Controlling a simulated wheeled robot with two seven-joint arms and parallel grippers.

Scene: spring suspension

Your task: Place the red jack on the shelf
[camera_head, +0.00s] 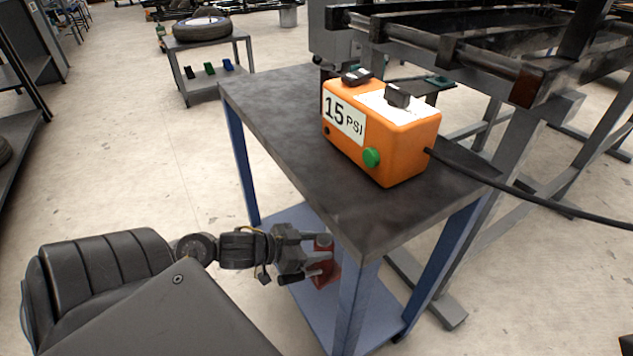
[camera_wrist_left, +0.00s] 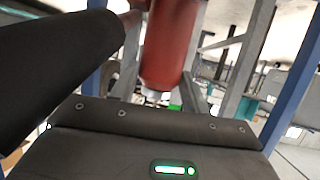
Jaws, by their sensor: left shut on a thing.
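The red jack (camera_head: 325,267) is a small red body with a dark top. My left gripper (camera_head: 312,262) is shut on it, between the table's legs, below the dark tabletop. The jack is just above or at the blue lower shelf (camera_head: 288,218); I cannot tell whether it touches. In the left wrist view the red jack (camera_wrist_left: 170,45) fills the upper middle, with a pale tip at its lower end. The gripper's dark finger (camera_wrist_left: 60,55) shows at its left. My right gripper is not in view.
An orange box (camera_head: 400,148) marked 15 PSI stands on the tabletop (camera_head: 270,110), with a black cable running right. A blue front leg (camera_head: 355,305) stands right beside the jack. A small table with a tyre (camera_head: 202,28) is at the back. Open floor lies at left.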

